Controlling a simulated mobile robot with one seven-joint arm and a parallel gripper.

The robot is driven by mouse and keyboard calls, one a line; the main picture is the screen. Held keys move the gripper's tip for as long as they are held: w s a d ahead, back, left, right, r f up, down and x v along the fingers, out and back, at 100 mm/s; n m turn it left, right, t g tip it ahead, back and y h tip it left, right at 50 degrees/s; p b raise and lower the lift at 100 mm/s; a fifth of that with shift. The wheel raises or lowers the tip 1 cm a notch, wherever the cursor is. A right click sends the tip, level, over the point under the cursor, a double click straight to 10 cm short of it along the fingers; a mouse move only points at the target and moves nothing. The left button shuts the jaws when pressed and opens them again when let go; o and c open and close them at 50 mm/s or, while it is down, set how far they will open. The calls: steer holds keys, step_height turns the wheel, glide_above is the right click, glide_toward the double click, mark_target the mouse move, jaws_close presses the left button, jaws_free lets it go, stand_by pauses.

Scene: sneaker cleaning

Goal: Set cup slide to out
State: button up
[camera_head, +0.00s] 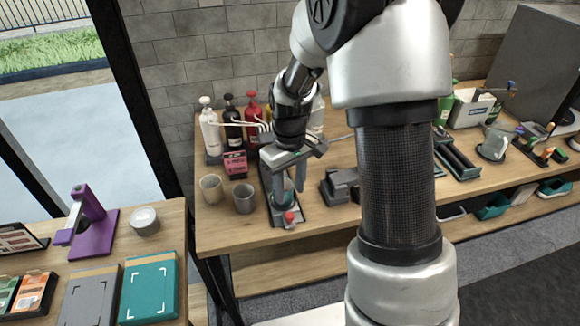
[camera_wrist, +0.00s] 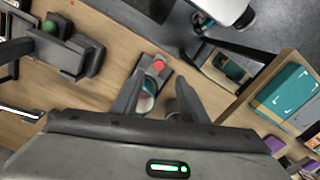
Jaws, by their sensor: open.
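The cup slide (camera_head: 283,221) is a dark narrow base on the wooden bench. A red knob (camera_head: 289,217) stands at its front end, and a teal-banded cup (camera_head: 288,197) sits behind the knob, partly hidden by my fingers. Contact cannot be told.
Several pump bottles (camera_head: 210,130) line the wall. A grey block fixture (camera_head: 341,184) stands close on the right. The bench's front edge is just ahead of the knob.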

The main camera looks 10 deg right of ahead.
step_height(320, 180, up, 8)
steer(key=shift+f, duration=0.15)
stand_by(0.5)
steer(key=s+r+m+t+p, duration=0.2)
steer(key=s+r+m+t, duration=0.2)
steer(key=s+r, duration=1.3)
steer(key=shift+s+m+t+p, duration=0.3)
steer(key=shift+s+t, duration=0.5)
steer(key=shift+s, duration=0.4)
